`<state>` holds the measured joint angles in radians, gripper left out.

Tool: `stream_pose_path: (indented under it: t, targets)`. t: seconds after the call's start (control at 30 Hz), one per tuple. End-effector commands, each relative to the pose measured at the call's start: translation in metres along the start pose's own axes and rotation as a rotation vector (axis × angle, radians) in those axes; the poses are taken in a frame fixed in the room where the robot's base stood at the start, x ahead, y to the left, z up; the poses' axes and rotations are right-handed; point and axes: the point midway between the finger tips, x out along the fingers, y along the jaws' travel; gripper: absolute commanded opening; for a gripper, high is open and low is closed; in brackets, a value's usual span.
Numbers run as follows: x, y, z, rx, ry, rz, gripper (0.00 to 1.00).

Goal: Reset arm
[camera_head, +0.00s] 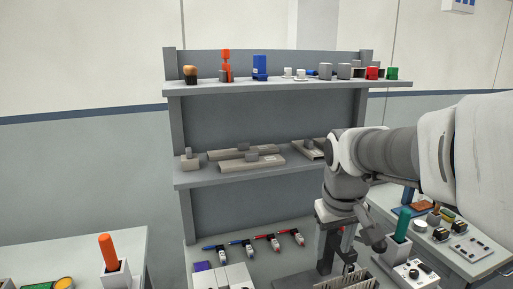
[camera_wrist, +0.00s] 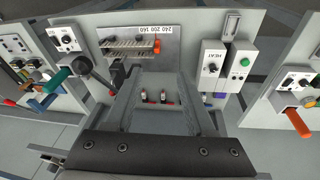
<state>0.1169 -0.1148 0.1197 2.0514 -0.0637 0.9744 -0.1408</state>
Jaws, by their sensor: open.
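My gripper (camera_head: 338,258) hangs below my arm at the right of the head view, over the front bench and apart from the shelves. In the wrist view my gripper (camera_wrist: 160,76) shows as two grey fingers spread apart, with nothing held between them. Beyond the gap, two small red-and-black tools (camera_wrist: 151,97) lie on the bench surface.
A shelf unit (camera_head: 255,170) stands behind the bench. Several red and blue tools (camera_head: 242,243) lie in a row. An orange handle (camera_head: 107,252) stands at left. A green handle (camera_head: 402,224) and a control box (camera_head: 415,271) are close right of my gripper.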

Motion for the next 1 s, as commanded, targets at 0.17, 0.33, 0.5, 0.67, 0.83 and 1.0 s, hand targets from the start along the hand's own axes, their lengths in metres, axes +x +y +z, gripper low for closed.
stream_pose_path:
  t: [0.17,0.33,0.5,0.67,0.83,1.0]
  targets:
    - [-0.028,-0.01,0.044,0.056,0.084,0.008,0.55]
    - [-0.041,-0.02,0.085,0.113,0.162,-0.002,0.55]
    - [-0.044,-0.028,0.118,0.159,0.227,-0.023,0.55]
    - [-0.043,-0.032,0.135,0.183,0.259,-0.037,0.55]
    - [-0.042,-0.033,0.139,0.19,0.266,-0.042,0.55]
    - [-0.042,-0.033,0.138,0.19,0.266,-0.042,0.55]
